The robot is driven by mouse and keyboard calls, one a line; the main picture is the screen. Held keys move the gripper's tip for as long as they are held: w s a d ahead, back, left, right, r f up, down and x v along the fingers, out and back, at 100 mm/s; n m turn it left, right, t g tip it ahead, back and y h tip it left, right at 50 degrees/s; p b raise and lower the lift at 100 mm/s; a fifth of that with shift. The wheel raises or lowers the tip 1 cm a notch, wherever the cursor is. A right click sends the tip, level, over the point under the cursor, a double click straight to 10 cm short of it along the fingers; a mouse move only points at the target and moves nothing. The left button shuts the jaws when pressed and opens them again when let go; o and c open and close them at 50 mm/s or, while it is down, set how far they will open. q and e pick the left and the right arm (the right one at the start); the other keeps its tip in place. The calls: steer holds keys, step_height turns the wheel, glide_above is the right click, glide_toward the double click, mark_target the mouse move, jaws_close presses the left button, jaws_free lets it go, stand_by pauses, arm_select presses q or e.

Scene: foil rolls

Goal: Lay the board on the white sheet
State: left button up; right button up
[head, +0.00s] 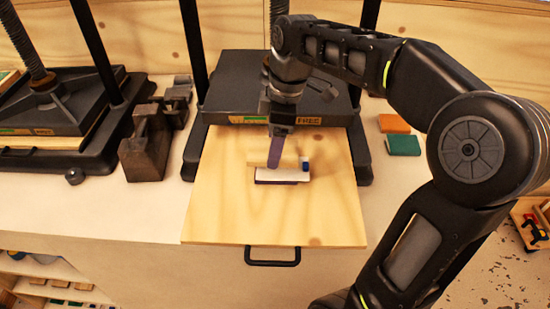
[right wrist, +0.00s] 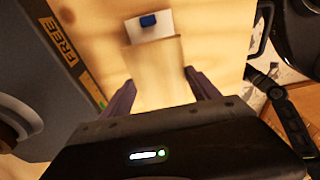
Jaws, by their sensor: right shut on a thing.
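The board (head: 257,158) is a small pale wooden slab. My right gripper (head: 276,158) comes down over it with purple fingers and is shut on it. In the right wrist view the board (right wrist: 157,70) lies between the two fingertips (right wrist: 160,80). The white sheet (head: 283,175) lies on a thin purple piece, just in front of the board in the head view. The sheet also shows past the board's end in the right wrist view (right wrist: 165,27). The board hides part of the sheet, and I cannot tell whether they touch. My left gripper is out of view.
A small blue thing (head: 305,165) sits at the sheet's right end. All this is on a plywood panel (head: 230,215) before a dark press (head: 230,83). Metal blocks (head: 146,148) stand left; orange (head: 393,123) and green (head: 402,145) pieces lie right. The panel's front is clear.

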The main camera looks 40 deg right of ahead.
steer(key=shift+f, duration=0.2)
step_height(320, 180, down, 4)
steer(key=shift+r, duration=0.2)
steer(key=shift+f, duration=0.1)
steer(key=shift+f, duration=0.1)
steer(key=o, duration=1.4)
